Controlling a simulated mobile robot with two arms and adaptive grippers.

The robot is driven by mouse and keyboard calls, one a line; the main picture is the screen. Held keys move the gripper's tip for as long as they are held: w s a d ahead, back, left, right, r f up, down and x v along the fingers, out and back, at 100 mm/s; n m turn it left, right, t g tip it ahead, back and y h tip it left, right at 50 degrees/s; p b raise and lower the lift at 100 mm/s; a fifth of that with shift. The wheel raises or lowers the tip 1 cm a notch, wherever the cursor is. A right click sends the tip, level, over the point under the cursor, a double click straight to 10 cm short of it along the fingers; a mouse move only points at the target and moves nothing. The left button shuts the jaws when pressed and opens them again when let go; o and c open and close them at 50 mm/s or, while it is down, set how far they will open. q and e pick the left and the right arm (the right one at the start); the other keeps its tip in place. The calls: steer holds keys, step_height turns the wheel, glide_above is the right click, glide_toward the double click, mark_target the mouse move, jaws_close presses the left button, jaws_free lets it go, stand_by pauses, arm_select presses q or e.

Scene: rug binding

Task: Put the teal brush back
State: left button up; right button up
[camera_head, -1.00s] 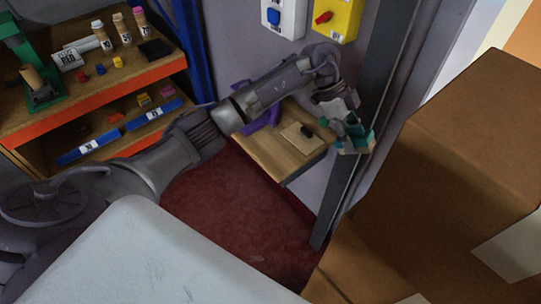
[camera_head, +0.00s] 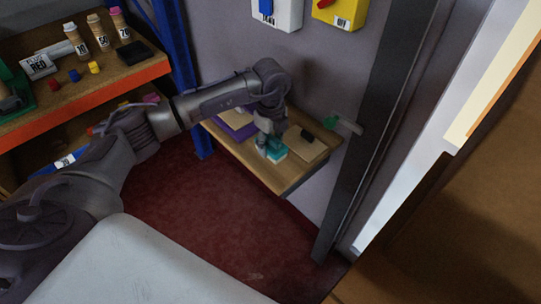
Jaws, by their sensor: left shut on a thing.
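The teal brush (camera_head: 276,153), a small block with a pale underside, is in my left gripper (camera_head: 268,143). The gripper points down over the small wooden wall shelf (camera_head: 262,172) and is shut on the brush, hiding part of it. The brush is at or just above the shelf top; I cannot tell whether it touches. It is between a purple holder (camera_head: 236,124) on the left and a pale board (camera_head: 308,150) with a small black piece on the right. My right gripper is not in view.
A door lever with a green end (camera_head: 331,122) sticks out right of the shelf, beside a dark door frame (camera_head: 372,130). A workbench (camera_head: 130,78) with bottles stands at left. A large brown box (camera_head: 470,220) is at right. Red floor (camera_head: 220,230) lies clear below.

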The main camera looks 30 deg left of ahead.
mark_target(271, 136)
arm_select(q)
step_height(271, 136, down, 5)
steer(key=shift+f+p, duration=0.15)
steer(key=shift+p, duration=0.2)
steer(key=o, duration=1)
step_height(271, 136, up, 12)
steer(key=shift+r+b, duration=0.1)
steer(key=shift+b, duration=0.95)
